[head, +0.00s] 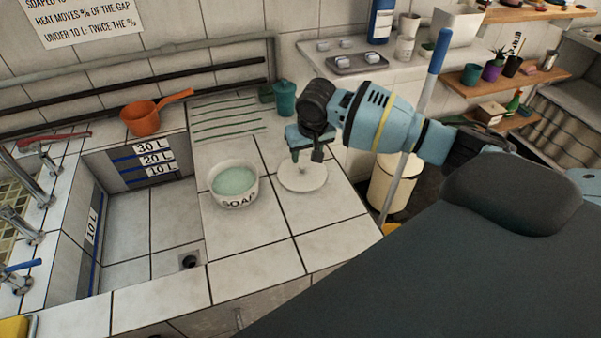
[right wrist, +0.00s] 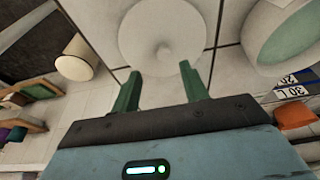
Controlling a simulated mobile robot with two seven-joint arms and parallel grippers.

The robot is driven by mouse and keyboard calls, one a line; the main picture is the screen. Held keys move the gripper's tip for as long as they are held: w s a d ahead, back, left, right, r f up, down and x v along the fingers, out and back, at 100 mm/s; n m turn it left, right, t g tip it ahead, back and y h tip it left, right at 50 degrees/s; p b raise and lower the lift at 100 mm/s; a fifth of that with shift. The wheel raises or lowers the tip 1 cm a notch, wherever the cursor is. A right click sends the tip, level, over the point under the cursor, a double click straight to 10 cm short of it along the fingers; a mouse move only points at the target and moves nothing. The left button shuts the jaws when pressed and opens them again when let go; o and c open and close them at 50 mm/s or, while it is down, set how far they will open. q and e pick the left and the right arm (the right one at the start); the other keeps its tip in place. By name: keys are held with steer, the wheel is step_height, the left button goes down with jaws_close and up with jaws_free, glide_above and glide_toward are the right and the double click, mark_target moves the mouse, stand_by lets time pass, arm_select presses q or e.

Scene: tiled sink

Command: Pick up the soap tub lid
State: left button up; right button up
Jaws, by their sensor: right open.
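The soap tub lid (head: 303,178) is a round white disc with a small knob, lying flat on the tiled counter. The soap tub (head: 235,184), a white bowl marked SOAP with pale green contents, stands uncovered just left of it. My right gripper (head: 307,158) is open and points down over the far part of the lid. In the right wrist view, the green fingers (right wrist: 162,84) are apart with nothing between them, and the lid (right wrist: 150,22) with its knob lies beyond their tips. The tub (right wrist: 285,30) shows at the upper right there. My left gripper is not in view.
An empty sink basin (head: 145,225) with litre marks lies left of the tub. An orange saucepan (head: 142,119) stands behind it. A ribbed drain area and green cups (head: 285,98) are at the back. A blue-topped pole (head: 437,52) stands right of the counter. Front counter tiles are clear.

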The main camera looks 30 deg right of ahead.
mark_target(302, 166)
steer(key=shift+a+b+x, duration=0.15)
steer(key=shift+a+x, duration=0.05)
steer(key=shift+x, duration=1.1)
steer(key=shift+a+b+x, duration=0.15)
steer(key=shift+a+x, duration=0.05)
steer(key=shift+x, duration=1.15)
steer(key=shift+s, duration=0.1)
steer(key=shift+c, duration=0.3)
jaws_close()
